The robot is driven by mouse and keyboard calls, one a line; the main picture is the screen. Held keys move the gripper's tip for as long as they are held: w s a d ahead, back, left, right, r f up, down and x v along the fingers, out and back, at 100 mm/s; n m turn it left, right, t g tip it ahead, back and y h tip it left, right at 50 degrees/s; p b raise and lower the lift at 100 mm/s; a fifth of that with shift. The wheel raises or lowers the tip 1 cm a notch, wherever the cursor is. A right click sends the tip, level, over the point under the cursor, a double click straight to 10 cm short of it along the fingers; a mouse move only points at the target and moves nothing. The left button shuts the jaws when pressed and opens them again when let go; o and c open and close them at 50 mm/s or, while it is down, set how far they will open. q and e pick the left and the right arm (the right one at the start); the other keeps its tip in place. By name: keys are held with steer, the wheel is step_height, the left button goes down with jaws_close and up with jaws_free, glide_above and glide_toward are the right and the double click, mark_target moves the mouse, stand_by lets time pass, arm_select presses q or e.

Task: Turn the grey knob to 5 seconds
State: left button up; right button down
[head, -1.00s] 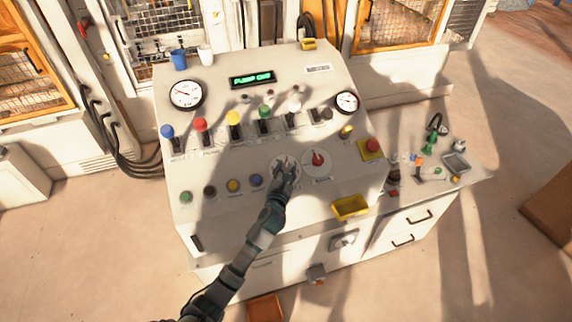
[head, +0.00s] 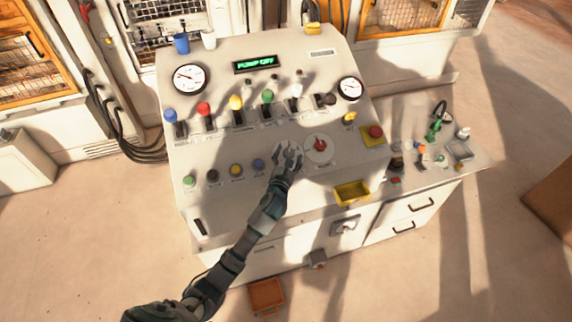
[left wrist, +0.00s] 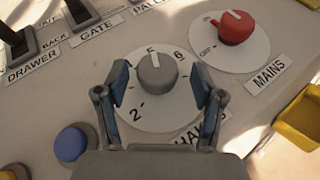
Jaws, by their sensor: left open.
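The grey knob (left wrist: 157,75) sits on a round white dial (left wrist: 148,118) with black numbers in the left wrist view. Its white mark points up, close to a figure that looks like 5. A 6 is to the right and a 2 at lower left. My left gripper (left wrist: 160,84) is open, with one finger on each side of the knob and a visible gap to it. In the head view, my left gripper (head: 288,153) is over the dial and hides the knob. My right gripper is not in view.
A red MAINS knob (left wrist: 236,27) is on the dial to the right. A blue button (left wrist: 71,143) is at lower left. Levers (head: 235,112) stand in a row above. A yellow tray (head: 351,193) is at the console's lower right, with a red button (head: 375,132) above it.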

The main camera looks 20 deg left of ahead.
arm_select(q)
steer(key=s, duration=1.1)
steer(key=shift+s+d+r, duration=0.25)
steer(key=shift+d, duration=0.1)
